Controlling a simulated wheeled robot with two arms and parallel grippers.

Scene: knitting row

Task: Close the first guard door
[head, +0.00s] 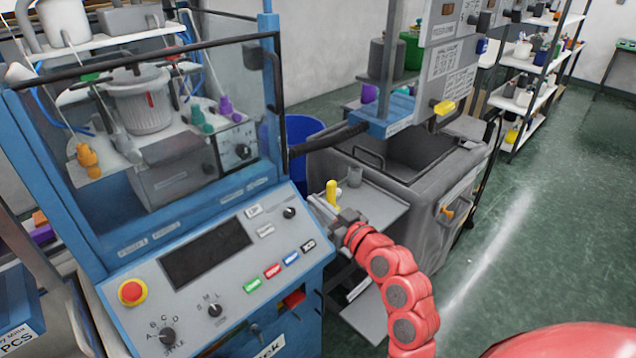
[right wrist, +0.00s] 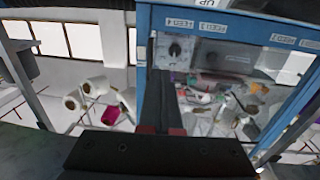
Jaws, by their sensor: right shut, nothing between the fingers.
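A blue machine (head: 60,190) stands at the left in the head view. A clear guard door (head: 235,95) with a dark frame covers its upper front; whether it is fully closed I cannot tell. White, orange and purple parts show behind it. My right gripper (head: 318,206) is shut and empty, just right of the machine's control panel (head: 215,255), below and right of the door. In the right wrist view its shut fingers (right wrist: 168,118) point toward the blue frame (right wrist: 144,50), with upside-down feed labels above. Contact is unclear. My left gripper is out of view.
A dark bar (head: 328,140) juts right from the machine. A yellow knob (head: 331,193) stands by my right gripper. A grey machine (head: 400,185) and a blue bin (head: 300,130) are beyond. Shelves (head: 530,90) stand at the back right; the green floor (head: 545,235) there is clear.

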